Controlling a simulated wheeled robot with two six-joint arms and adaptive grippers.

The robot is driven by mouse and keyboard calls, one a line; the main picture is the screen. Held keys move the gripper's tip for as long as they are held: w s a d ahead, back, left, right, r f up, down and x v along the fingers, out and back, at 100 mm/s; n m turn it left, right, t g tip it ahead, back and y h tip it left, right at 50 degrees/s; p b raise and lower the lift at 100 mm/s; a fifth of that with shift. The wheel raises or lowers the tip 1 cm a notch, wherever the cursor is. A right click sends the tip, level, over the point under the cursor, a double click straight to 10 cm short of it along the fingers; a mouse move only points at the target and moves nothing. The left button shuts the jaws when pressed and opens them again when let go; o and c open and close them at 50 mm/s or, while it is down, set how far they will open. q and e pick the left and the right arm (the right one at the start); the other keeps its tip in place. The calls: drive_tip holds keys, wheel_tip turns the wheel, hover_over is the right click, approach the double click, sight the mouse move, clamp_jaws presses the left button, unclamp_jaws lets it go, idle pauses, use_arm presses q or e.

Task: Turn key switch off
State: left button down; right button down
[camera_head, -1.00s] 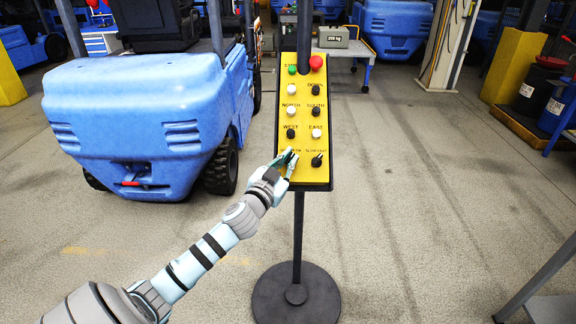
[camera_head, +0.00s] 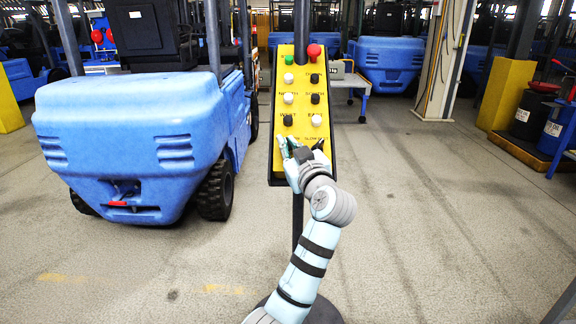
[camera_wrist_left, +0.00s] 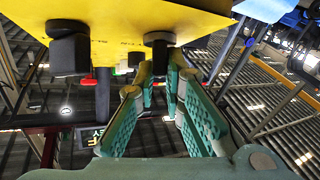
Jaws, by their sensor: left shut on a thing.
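A yellow control panel (camera_head: 301,100) with a black edge stands on a post, with rows of buttons and knobs. My left gripper (camera_head: 288,142) reaches the lower left of the panel, its fingers around a black knob, which they hide in the head view. In the left wrist view that black knob (camera_wrist_left: 159,42) sits between the fingertips of my left gripper (camera_wrist_left: 160,72), shut on it. The black knob beside it (camera_head: 318,146) at the lower right also shows in the wrist view (camera_wrist_left: 70,50). Labels there are too blurred to read. My right gripper is not in view.
A blue forklift (camera_head: 130,140) stands close at the left of the panel. A red button (camera_head: 314,51) and a green button (camera_head: 289,59) top the panel. Drums (camera_head: 532,112) stand at the right.

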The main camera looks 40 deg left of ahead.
use_arm(q)
drive_tip(key=shift+w+d+n+g+y+b, duration=0.1)
drive_tip(key=shift+n+g+y+b, duration=0.1)
drive_tip(key=shift+n+g+b, duration=0.8)
drive_tip(key=shift+w+n+g+y+b, duration=0.1)
drive_tip(key=shift+n+g+y+b, duration=0.1)
drive_tip(key=shift+n+g+b, duration=0.7)
drive_tip(key=shift+n, duration=0.4)
drive_tip(key=c, duration=1.7)
unclamp_jaws()
drive_tip(key=v, duration=0.7)
drive_tip(key=shift+d, duration=0.2)
drive_tip(key=shift+a, duration=0.1)
drive_tip(key=shift+s+g, duration=0.1)
drive_tip(key=shift+g, duration=0.2)
